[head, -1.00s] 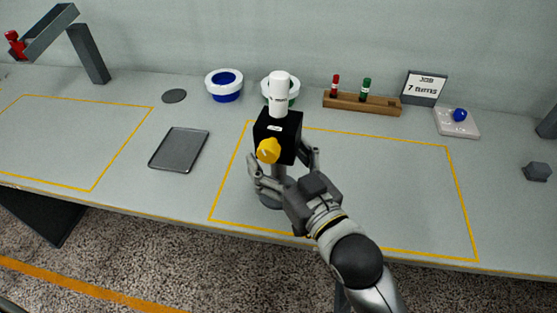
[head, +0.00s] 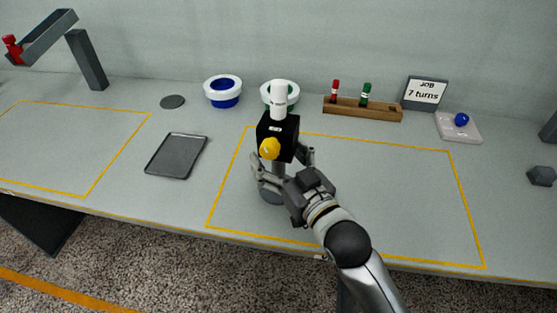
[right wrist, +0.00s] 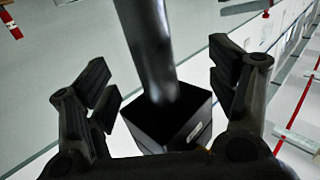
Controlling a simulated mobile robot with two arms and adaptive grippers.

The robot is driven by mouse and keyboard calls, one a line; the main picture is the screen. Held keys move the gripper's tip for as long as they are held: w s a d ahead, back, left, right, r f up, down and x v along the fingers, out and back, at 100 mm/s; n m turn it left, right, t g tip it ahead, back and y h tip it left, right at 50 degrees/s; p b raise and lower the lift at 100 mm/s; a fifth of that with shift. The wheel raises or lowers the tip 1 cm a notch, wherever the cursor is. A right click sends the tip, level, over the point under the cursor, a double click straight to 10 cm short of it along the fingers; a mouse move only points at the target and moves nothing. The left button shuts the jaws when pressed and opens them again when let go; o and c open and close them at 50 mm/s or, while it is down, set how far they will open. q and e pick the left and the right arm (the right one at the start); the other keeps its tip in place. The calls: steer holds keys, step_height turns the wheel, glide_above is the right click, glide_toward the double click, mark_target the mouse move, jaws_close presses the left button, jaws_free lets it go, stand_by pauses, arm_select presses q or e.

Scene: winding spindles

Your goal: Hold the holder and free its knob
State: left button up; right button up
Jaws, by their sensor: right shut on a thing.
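The holder is a black box (head: 277,136) on a grey post with a round base (head: 271,194). A white spindle (head: 279,99) stands upright on top of the box. The yellow knob (head: 269,148) is on the box's front face. My right gripper (head: 280,174) is shut on the holder's post, just below the box. My left gripper is not in view.
Left of the holder lies a dark tray (head: 176,156). Behind stand a blue-lined bowl (head: 223,83), a green-lined bowl (head: 266,88), a wooden rack (head: 362,108) with red and green spindles, and a sign (head: 424,92) reading "JOB 7 turns". The yellow-outlined area to the right is clear.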

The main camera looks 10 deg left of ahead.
steer(key=shift+w+a+f+b, duration=0.2)
steer(key=shift+w+f+b, duration=0.35)
steer(key=shift+w+f, duration=0.35)
steer(key=shift+w+a+f+b, duration=0.15)
steer(key=shift+w+f+b, duration=0.45)
steer(key=shift+w, duration=0.45)
steer(key=shift+f, duration=0.85)
